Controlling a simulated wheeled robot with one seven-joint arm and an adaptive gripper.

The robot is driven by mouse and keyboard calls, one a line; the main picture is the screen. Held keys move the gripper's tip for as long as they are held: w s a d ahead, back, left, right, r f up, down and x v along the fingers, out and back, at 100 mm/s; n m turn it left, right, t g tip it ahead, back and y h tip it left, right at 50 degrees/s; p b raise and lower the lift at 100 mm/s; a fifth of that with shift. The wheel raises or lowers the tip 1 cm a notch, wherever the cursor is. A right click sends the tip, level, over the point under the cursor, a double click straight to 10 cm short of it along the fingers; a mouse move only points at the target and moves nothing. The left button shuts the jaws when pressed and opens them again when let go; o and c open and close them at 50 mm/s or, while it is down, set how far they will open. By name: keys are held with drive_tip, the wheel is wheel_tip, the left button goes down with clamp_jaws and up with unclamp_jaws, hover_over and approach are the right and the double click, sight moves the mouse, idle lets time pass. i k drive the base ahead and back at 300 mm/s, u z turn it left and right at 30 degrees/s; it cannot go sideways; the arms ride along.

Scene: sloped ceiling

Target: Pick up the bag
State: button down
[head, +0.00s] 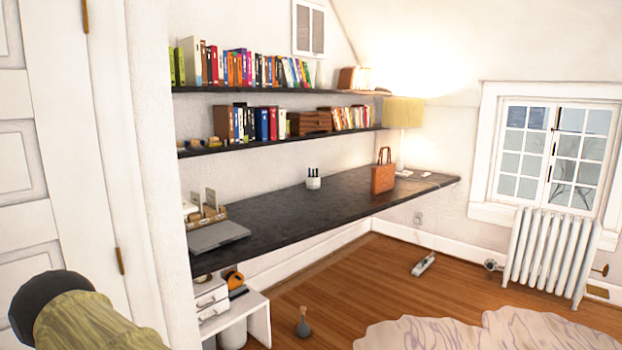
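An orange-brown bag (383,179) with upright handles stands on the dark desk (300,208), toward its far right end. It is upright, and nothing stands in front of it. The lamp with a yellowish shade (403,113) is just behind it to the right. My gripper does not show in the head view.
A white pen cup (313,183) and a closed laptop (217,236) are on the desk. Bookshelves hang above it. A white low shelf (258,318), a grey bottle-like object (303,324) and a pale rug (430,333) are below. A white door (60,150) stands close at left. Wooden floor lies open before the radiator (550,250).

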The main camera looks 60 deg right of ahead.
sight(382, 176)
drive_tip(key=z, duration=2.75)
drive_tip(key=i, duration=0.6)
drive_tip(key=z, duration=0.65)
drive_tip(key=i, duration=3.35)
drive_tip(key=u, duration=1)
drive_tip(key=i, duration=1.45)
drive_tip(key=u, duration=1.25)
drive_tip(key=i, duration=0.25)
drive_tip(key=z, duration=0.1)
